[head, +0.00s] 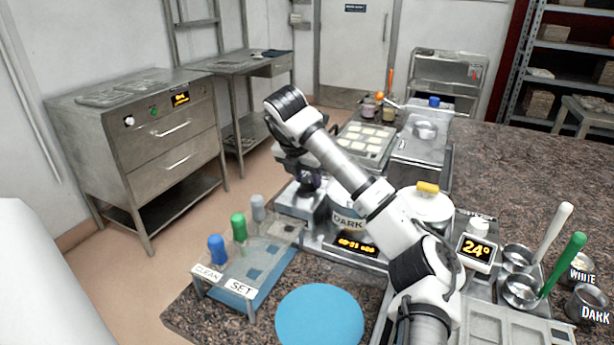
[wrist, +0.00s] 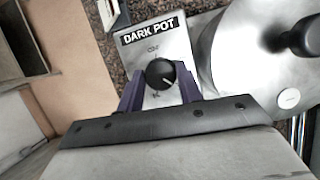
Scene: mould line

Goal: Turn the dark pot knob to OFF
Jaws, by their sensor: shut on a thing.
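The dark pot knob (wrist: 160,73) is a round black knob with a short white pointer mark, aimed toward the lower right in the wrist view. It sits on a grey metal panel (wrist: 181,48) labelled DARK POT. Small markings above and below the knob are too small to read surely. My gripper (wrist: 160,82) has its two purple fingers shut on the knob, one on each side. In the head view my gripper (head: 310,182) is over the metal control box (head: 293,204), and the knob is hidden there. The pot marked DARK (head: 347,222) is partly behind my arm.
In the wrist view a round metal pot lid (wrist: 235,70) with a black handle is close on the right. A blue round mat (head: 320,317) lies nearer.

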